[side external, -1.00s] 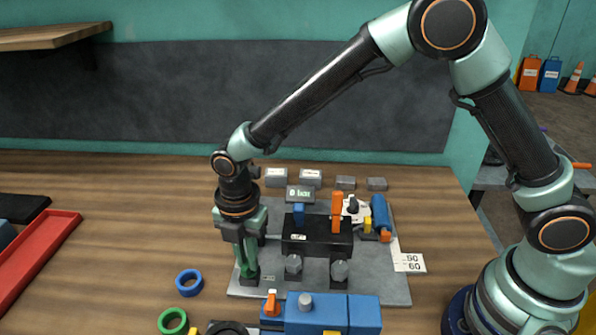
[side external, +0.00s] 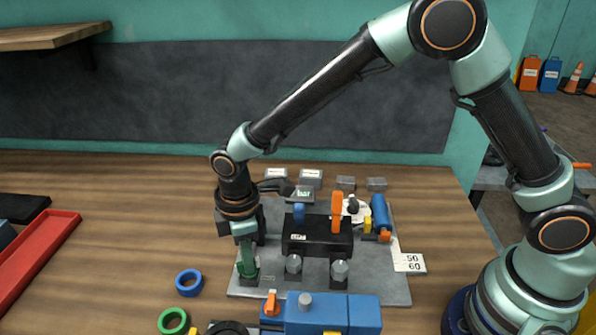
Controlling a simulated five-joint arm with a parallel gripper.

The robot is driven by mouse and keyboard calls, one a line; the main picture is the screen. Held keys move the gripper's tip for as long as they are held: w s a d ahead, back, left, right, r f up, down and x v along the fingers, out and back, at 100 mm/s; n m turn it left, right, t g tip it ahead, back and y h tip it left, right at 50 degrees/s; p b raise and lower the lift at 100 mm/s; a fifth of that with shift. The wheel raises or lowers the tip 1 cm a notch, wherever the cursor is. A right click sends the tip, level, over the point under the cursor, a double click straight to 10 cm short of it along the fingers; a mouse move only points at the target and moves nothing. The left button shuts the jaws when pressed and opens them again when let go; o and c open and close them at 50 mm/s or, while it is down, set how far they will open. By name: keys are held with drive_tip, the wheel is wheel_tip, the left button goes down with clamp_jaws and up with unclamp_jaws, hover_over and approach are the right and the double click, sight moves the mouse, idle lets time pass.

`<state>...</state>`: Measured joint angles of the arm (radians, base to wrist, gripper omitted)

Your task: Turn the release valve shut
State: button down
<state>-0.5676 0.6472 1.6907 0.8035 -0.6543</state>
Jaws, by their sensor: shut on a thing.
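My gripper (side external: 247,271) points straight down at the left front part of the grey plate (side external: 375,291). It is shut on the release valve, a small dark fitting with green showing at the fingertips. The fingers and wrist hide most of the valve, so its exact angle cannot be told. A small display (side external: 300,194) stands behind, partly covered by a dark part beside my wrist; its reading is not clear.
Right of my gripper is a black block (side external: 318,243) with a blue knob (side external: 299,213) and an orange lever (side external: 337,212). Two grey knobs stand before it. A blue unit (side external: 330,312) stands in front. Blue (side external: 189,283) and green (side external: 172,321) rings lie left.

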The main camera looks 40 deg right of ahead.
drive_tip(key=shift+r+m, duration=0.1)
drive_tip(key=shift+m, duration=2)
drive_tip(key=c, duration=0.9)
unclamp_jaws()
wheel_tip(320, 180, up, 12)
